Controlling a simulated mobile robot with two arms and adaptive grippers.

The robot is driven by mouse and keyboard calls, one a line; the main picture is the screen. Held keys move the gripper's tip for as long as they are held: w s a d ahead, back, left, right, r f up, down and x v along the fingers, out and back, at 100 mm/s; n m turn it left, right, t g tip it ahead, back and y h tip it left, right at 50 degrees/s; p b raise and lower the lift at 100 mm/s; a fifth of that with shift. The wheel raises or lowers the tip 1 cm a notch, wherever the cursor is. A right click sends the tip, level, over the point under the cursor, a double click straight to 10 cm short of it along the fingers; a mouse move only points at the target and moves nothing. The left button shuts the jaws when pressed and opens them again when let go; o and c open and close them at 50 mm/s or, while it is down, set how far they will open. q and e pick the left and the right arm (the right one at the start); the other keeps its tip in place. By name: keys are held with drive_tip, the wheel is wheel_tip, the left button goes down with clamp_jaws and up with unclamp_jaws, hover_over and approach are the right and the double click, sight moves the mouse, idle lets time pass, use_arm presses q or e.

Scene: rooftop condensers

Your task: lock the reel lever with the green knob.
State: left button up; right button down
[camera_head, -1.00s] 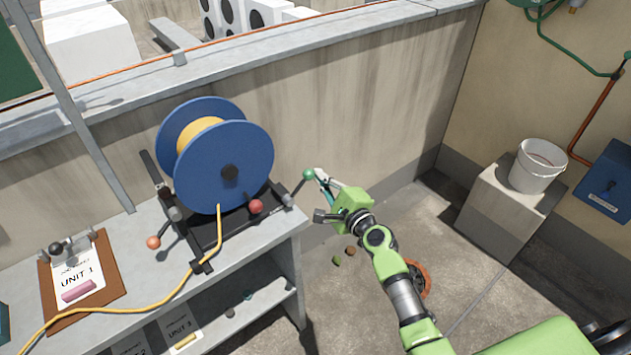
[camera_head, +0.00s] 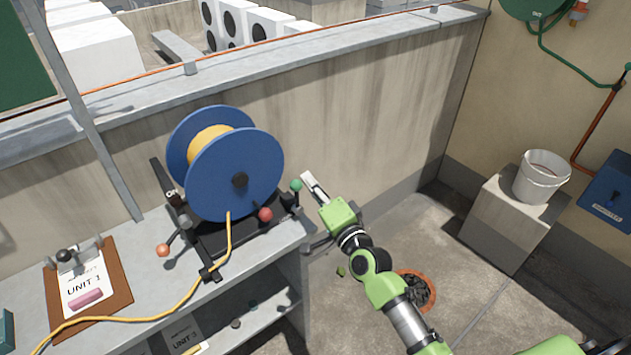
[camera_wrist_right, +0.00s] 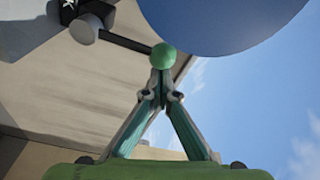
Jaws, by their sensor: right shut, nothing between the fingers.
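The blue reel (camera_head: 240,165) with yellow line stands in a black frame on the grey shelf unit (camera_head: 285,238). The green knob (camera_head: 296,185) tops a short lever at the frame's right side, now fairly upright. In the wrist view the green knob (camera_wrist_right: 162,56) sits on the end of a dark bar. My right gripper (camera_head: 307,177) is just right of the knob, shut and empty. In the wrist view its fingertips (camera_wrist_right: 164,88) meet just below the knob; I cannot tell if they touch it. My left gripper is out of view.
A red knob (camera_head: 265,214) and an orange knob (camera_head: 163,250) are on the reel frame. A clipboard (camera_head: 118,283) lies at the left. The concrete parapet (camera_head: 370,130) runs behind. A white bucket (camera_head: 541,176) stands on a block at the right.

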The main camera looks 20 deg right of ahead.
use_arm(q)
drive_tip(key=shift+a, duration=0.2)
use_arm(e)
drive_tip(key=shift+s+a+r+n, duration=0.1)
drive_tip(key=shift+s+a+n, duration=0.05)
drive_tip(key=shift+a+n, duration=0.3)
drive_tip(key=shift+d, duration=0.1)
